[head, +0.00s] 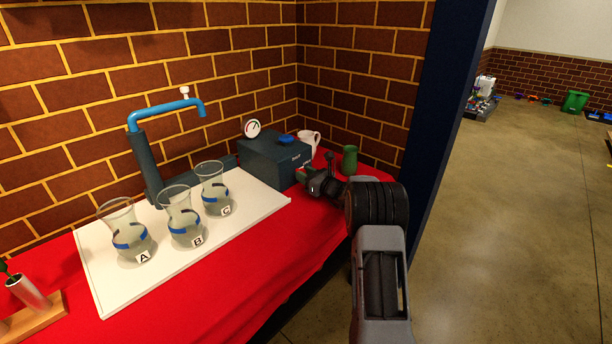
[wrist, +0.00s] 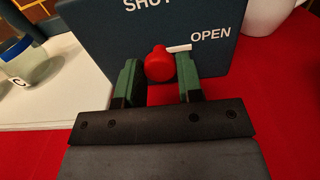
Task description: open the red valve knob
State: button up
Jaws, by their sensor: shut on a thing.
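The red valve knob (wrist: 159,64) sits on the front of a dark blue-grey box (head: 262,160). In the wrist view the box face (wrist: 100,25) carries the words "SHUT" at the top and "OPEN" at the right. A white pointer (wrist: 179,48) beside the knob points right, just under "OPEN". My gripper (wrist: 160,82) has its green-padded fingers on either side of the knob and is shut on it. In the head view my gripper (head: 308,176) reaches the box front, and the knob is hidden there.
Flasks A (head: 127,235), B (head: 181,218) and C (head: 213,190) stand on a white board (head: 110,290) under a blue tap (head: 165,108). A white mug (head: 309,141) and green cup (head: 349,160) stand right of the box. Red cloth (head: 250,262) covers the table.

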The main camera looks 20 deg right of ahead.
jog(key=o, duration=0.9)
jog(key=shift+o, duration=0.2)
jog(key=p+v, duration=0.1)
jog(key=v, duration=1.2)
jog(key=shift+s+d, duration=0.15)
jog(key=shift+s, duration=0.2)
jog(key=shift+r, duration=0.1)
jog(key=s+a+r+n+g+y+p, duration=0.1)
jog(key=s+a+r+n+g+p, duration=0.45)
jog(key=a+r+n, duration=0.35)
jog(key=s+a+r+n+g+y+p, duration=0.1)
jog(key=s+a+r+n+g+p, duration=0.45)
jog(key=a, duration=0.65)
jog(key=s+r+n+g+h+p, duration=0.1)
jog(key=s+r+n+h+p, duration=0.2)
jog(key=s+n, duration=0.5)
jog(key=s+r+n+h+p, duration=0.4)
jog(key=s+n+h+p, duration=0.1)
jog(key=s+n, duration=0.3)
jog(key=shift+d+r+n+g+h, duration=0.25)
jog(key=shift+r+n+g+h, duration=0.15)
jog(key=shift+h, duration=0.4)
